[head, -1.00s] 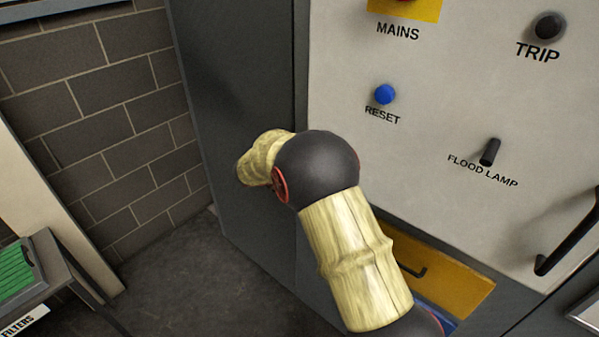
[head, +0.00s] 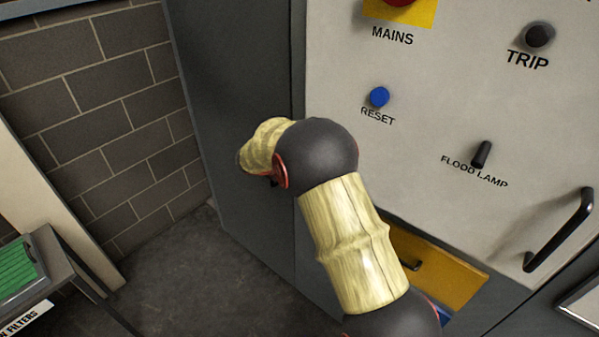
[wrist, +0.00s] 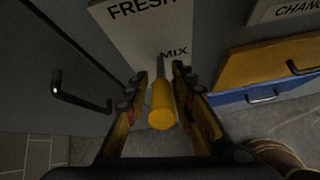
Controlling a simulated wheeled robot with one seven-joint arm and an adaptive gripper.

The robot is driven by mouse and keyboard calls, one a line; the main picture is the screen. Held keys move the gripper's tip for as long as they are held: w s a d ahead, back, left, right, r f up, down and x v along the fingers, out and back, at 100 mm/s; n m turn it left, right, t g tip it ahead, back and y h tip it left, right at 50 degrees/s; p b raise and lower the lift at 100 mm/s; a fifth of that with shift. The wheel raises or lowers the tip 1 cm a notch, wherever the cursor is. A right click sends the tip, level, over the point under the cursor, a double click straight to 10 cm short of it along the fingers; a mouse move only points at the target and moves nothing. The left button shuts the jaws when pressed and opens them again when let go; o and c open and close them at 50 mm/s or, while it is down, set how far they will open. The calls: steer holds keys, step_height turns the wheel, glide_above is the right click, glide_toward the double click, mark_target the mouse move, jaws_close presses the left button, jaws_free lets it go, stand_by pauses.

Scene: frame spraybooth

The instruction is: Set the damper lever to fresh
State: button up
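The damper lever, with a yellow grip (wrist: 161,104) and a thin dark shaft, shows in the wrist view in front of a pale plate (wrist: 125,33). The plate reads FRESH at the top, with MIX lower down beside the shaft. The lever stands at or just below MIX; its exact setting is hard to tell. The lever is not visible in the head view, where my arm's end reaches around the cabinet's left side.
A black handle (wrist: 80,97) sticks out at the left in the wrist view. A yellow drawer (wrist: 265,66) and a blue one (wrist: 262,95) are at the right. In the head view, a panel (head: 430,150) carries buttons, switches and a handle (head: 560,231). A bench (head: 70,270) stands lower left.

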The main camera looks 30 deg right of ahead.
steer(key=shift+o, duration=1.1)
steer(key=v, duration=1.2)
steer(key=shift+a+f, duration=0.1)
steer(key=s+a+f+m+g+y, duration=0.25)
steer(key=s+a+f+m, duration=0.2)
steer(key=s+m, duration=0.35)
steer(key=s+a+m+t+y+b, duration=0.2)
steer(key=s+m+b, duration=0.4)
steer(key=s, duration=0.8)
steer(key=s+a+m+t+y+b, duration=0.2)
steer(key=s+a+m+y+b, duration=0.2)
steer(key=s, duration=1)
steer(key=a+m+b, duration=0.1)
steer(key=a+b, duration=0.2)
steer(key=b, duration=0.1)
steer(key=shift+f+m+t+y+b, duration=0.35)
steer(key=shift+f+m, duration=0.05)
steer(key=shift+a, duration=0.15)
